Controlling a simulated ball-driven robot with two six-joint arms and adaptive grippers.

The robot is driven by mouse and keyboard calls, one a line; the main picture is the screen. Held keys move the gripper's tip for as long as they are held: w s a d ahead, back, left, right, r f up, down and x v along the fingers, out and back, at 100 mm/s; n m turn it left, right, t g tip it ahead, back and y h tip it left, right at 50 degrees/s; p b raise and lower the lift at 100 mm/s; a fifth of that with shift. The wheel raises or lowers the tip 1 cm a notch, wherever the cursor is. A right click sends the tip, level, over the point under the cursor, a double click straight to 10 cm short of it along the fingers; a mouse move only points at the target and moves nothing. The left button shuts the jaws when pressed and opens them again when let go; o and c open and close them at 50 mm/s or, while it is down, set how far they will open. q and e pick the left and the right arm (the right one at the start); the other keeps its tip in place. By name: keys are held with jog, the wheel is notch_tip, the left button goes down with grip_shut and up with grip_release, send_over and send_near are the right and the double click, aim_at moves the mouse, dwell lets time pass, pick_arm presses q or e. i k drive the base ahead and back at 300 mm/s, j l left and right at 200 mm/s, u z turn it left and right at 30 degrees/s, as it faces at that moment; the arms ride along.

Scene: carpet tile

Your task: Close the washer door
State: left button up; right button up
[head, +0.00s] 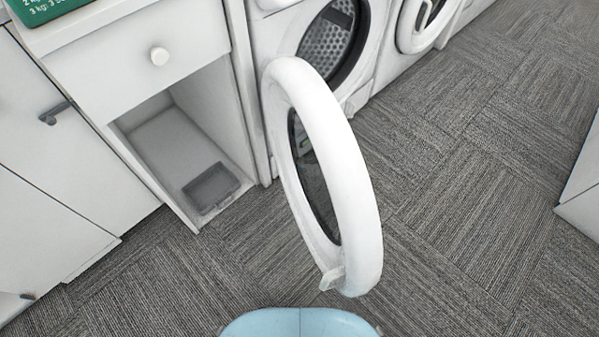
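The washer door (345,165) is a thick white ring with a dark glass middle. It stands wide open, swung out from the washer (278,38) toward me. A small clear latch piece (331,278) shows at its lower free edge. Behind it, the washer's round opening (328,45) shows a perforated metal drum, and the door hides part of the washer's front. Neither of my grippers is in view.
A white cabinet with a round-knobbed drawer (140,60) and an open cubby holding a grey tray (211,188) stands left of the washer. A second machine with a round door (418,25) stands right. Grey carpet (470,170) is clear on the right; a white edge (582,195) borders it.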

aim_at(324, 178)
jog(key=k+j+z, duration=0.35)
jog(key=k+j, duration=0.55)
